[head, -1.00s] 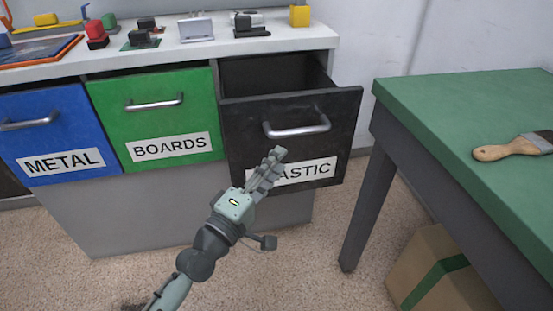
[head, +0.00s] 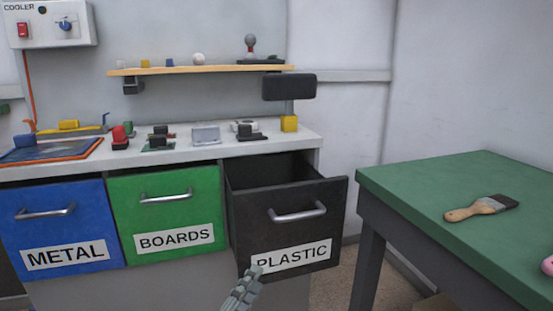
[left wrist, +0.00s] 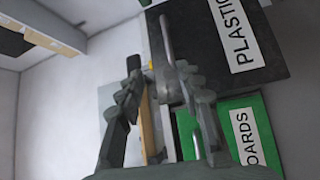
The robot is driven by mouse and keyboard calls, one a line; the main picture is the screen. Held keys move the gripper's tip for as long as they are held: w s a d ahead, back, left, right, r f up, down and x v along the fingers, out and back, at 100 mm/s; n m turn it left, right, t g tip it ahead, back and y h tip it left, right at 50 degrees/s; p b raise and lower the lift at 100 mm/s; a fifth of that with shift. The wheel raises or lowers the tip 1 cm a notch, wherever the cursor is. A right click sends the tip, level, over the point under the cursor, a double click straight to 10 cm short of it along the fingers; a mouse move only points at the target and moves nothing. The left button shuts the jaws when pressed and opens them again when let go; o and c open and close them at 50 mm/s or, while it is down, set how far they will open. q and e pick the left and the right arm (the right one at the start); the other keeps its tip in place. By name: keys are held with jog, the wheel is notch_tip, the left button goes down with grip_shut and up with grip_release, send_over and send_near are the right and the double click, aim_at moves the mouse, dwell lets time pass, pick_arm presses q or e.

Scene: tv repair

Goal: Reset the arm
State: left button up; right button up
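My left gripper (head: 243,290) shows at the bottom edge of the head view, in front of the lower part of the black PLASTIC drawer (head: 240,222). In the left wrist view its two fingers (left wrist: 155,98) stand apart with nothing between them, so it is open and empty. The PLASTIC drawer front (left wrist: 280,50) and the green BOARDS drawer (left wrist: 262,104) lie beyond the fingers there. The PLASTIC drawer is pulled open and its visible inside looks empty. My right gripper is not in view.
A blue METAL drawer (head: 75,228) stands left of the BOARDS drawer (head: 185,205). Several parts sit on the white countertop (head: 260,147), under a wooden shelf (head: 180,69). A green table (head: 430,180) with a brush (head: 482,207) stands at the right, with a floor gap between.

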pick_arm(q)
jog(key=s+a+f+m+g+y, duration=0.2)
jog(key=s+a+f+m+g, duration=0.15)
jog(key=a+f, duration=0.4)
jog(key=s+a+f+m+g+y, duration=0.25)
jog(key=a+f+m, duration=0.25)
jog(key=a+f, duration=0.25)
jog(key=s+a+f+m+g+y, duration=0.2)
jog(key=s+a+f+m+g, duration=0.15)
jog(key=a+f, duration=0.4)
jog(key=s+a+f+m+g+y, duration=0.25)
jog(key=s+a, duration=0.25)
jog(key=a, duration=0.3)
jog(key=s+a+f+m+g+y, duration=0.1)
jog(key=s+a+f+y, duration=0.3)
jog(key=s+a, duration=0.3)
jog(key=s+d+f+n+h, duration=0.1)
jog(key=d+f, duration=0.1)
jog(key=d, duration=0.5)
jog(key=s+d+f+n+g+h, duration=0.1)
jog(key=d+f+n, duration=0.1)
jog(key=d, duration=0.6)
jog(key=shift+f+h, duration=0.4)
jog(key=shift+f, duration=0.05)
